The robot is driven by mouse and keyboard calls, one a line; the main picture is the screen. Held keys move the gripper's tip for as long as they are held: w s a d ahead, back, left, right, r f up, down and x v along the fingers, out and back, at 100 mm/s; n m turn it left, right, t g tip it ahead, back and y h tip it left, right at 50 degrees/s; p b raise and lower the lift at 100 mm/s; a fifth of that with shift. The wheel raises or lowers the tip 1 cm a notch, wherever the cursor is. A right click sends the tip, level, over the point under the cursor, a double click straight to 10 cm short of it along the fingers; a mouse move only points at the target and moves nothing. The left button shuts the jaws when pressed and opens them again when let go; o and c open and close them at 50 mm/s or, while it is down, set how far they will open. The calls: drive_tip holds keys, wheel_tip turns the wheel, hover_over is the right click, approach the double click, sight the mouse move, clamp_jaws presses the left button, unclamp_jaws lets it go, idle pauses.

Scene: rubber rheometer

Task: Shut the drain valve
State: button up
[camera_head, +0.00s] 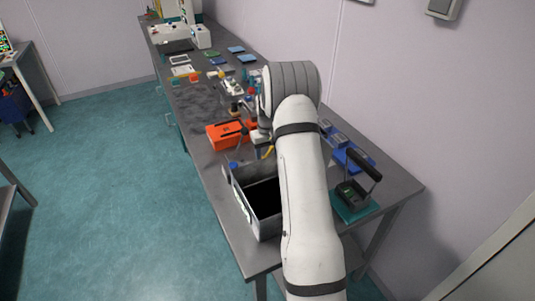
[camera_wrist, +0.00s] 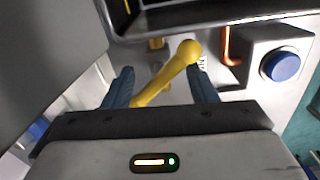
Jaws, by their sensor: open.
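The drain valve shows in the wrist view as a yellow lever (camera_wrist: 168,75) with a rounded end. It runs diagonally from upper right to lower left, in front of a pale panel below the metal tank's rim (camera_wrist: 215,20). My gripper (camera_wrist: 161,76) is open, its two blue-grey fingers on either side of the lever. I cannot tell whether either finger touches it. The lever's lower end is hidden behind my gripper body. In the head view, a small yellow part (camera_head: 268,152) shows beside the open metal tank (camera_head: 243,207), partly hidden by my arm.
A blue round knob (camera_wrist: 282,65) on a grey box and a copper pipe (camera_wrist: 228,45) are right of the lever. An orange box (camera_head: 228,134) stands behind the tank. A black-handled device (camera_head: 355,190) sits on a teal mat at the right.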

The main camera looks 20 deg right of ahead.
sight(267, 153)
drive_tip(key=shift+c, duration=0.5)
clamp_jaws()
idle(1.1)
drive_tip(key=shift+o, duration=0.5)
unclamp_jaws()
drive_tip(key=shift+r+b, duration=0.8)
drive_tip(key=shift+r, duration=3.1)
drive_tip(key=shift+c, duration=0.3)
